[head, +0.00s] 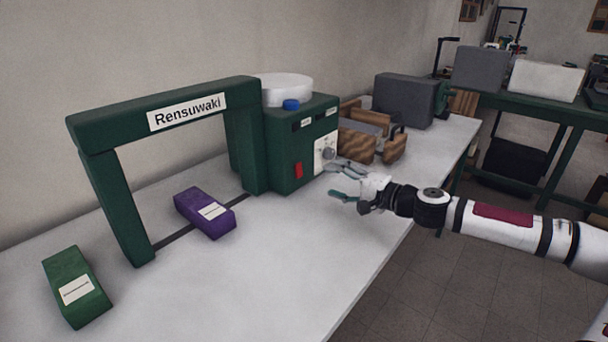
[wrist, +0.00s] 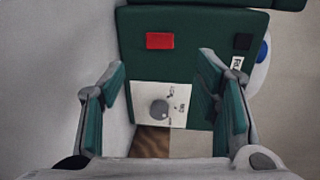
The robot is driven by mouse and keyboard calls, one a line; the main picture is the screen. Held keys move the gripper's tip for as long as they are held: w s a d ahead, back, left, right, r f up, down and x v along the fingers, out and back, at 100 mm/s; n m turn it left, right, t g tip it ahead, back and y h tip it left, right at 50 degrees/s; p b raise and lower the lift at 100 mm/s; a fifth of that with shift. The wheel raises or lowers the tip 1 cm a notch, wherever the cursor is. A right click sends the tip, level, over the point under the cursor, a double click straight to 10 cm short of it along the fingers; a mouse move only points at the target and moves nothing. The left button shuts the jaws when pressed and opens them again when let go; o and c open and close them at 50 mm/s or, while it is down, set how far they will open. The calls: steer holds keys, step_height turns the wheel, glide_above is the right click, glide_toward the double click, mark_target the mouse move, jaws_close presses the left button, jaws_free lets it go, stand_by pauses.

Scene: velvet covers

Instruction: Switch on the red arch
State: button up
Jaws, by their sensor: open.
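The arch (head: 165,105) in the head view is dark green, not red, with a "Rensuwaki" label. Its right leg adjoins a green control box (head: 283,165), which fills much of the wrist view (wrist: 195,75). On the box are a red switch (head: 299,170), also in the wrist view (wrist: 160,41), and a white dial plate with a grey knob (head: 327,154). The knob shows in the wrist view (wrist: 159,110). My gripper (head: 337,181) is open and empty, in front of the box. In the wrist view its fingers stand left and right of the knob and switch, apart from both.
A purple block (head: 205,213) lies under the arch and a green block (head: 77,287) lies front left. A white round container (head: 286,90) and a blue button (head: 291,104) top the box. Wooden pieces (head: 370,138) and a grey box (head: 408,100) stand behind.

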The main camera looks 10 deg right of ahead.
mark_target(300, 171)
steer(key=b+x, duration=0.1)
steer(key=x, duration=0.9)
steer(key=shift+w, duration=0.1)
